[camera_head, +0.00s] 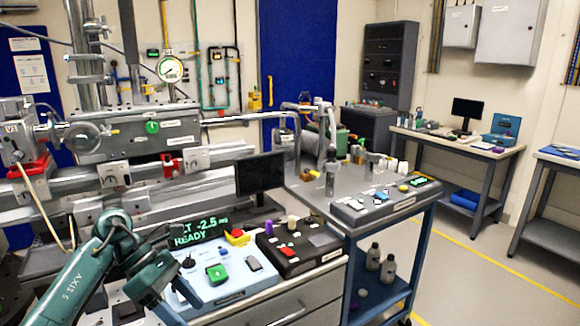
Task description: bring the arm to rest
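My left arm (82,282) is teal and reaches in from the lower left. It bends at an elbow-like joint and its far part hangs down over the front of the bench. My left gripper (186,292) is dark and sits at the left edge of the light blue control panel (222,285). The fingers are small and partly hidden, so their opening is unclear. I see nothing held in them. My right arm and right gripper are not in view.
A black control box (302,252) and a monitor (260,173) stand right of the panel. A display (198,232) reads "READY". Beamline pipes and a valve (85,138) rise behind my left arm. A blue cart (393,226) stands at right, with open floor (470,275) beyond.

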